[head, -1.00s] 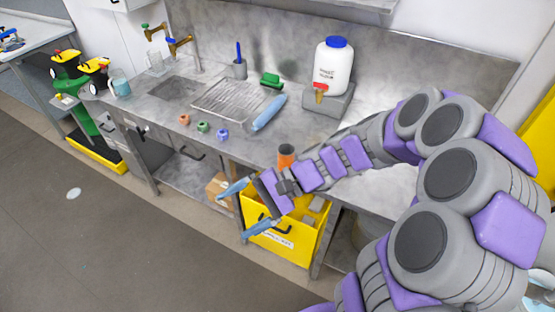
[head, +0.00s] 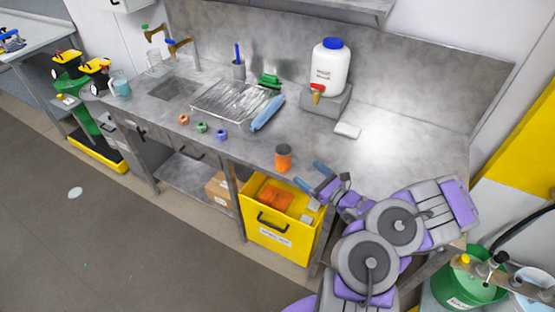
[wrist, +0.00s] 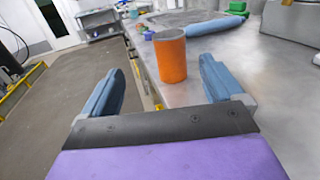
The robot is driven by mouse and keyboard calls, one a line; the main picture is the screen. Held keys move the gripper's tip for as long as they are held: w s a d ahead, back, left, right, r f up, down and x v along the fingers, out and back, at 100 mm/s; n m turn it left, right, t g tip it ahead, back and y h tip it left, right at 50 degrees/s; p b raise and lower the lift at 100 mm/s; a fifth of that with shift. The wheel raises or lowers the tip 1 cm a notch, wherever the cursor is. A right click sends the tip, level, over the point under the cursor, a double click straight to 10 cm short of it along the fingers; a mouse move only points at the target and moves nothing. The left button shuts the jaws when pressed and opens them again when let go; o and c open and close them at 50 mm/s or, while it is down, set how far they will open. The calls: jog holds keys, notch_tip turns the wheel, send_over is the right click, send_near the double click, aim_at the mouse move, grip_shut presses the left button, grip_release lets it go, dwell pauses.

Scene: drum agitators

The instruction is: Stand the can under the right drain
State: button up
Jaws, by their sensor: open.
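An orange can (head: 283,158) with a dark top stands upright on the steel bench near its front edge. In the wrist view the can (wrist: 171,58) stands just ahead of my gripper, in line with the gap between the fingers. My gripper (head: 308,173) is open and empty, to the right of the can, with its blue fingers pointing at it and apart from it. Two drum agitators with yellow and black tops (head: 66,58) (head: 96,66) stand at the far left. Their drains are too small to make out.
A white container with a red tap (head: 330,68) stands on a grey block at the back. A blue roll (head: 268,113), a drain rack (head: 228,98) and small coloured rings (head: 202,127) lie left of the can. A yellow bin (head: 310,232) is below the bench.

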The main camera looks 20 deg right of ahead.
aim_at(289, 158)
jog(key=shift+m+h, duration=0.5)
jog(key=x, duration=0.3)
jog(key=f+b+x, duration=0.1)
jog(key=x, duration=0.3)
jog(key=d+b+x, duration=0.1)
jog(key=x, duration=0.3)
jog(key=shift+w+f, duration=0.35)
jog(key=shift+w, duration=0.05)
jog(key=x, duration=0.1)
jog(key=b+x, duration=0.1)
jog(key=x, duration=0.2)
jog(key=shift+a+f, duration=0.2)
jog(key=shift+f, duration=0.1)
jog(key=shift+w+a+r+b, duration=0.2)
jog(key=shift+w+b, duration=0.1)
jog(key=shift+w, duration=0.15)
jog(key=shift+c, duration=0.3)
jog(key=c, duration=1.1)
jog(key=shift+o, duration=0.2)
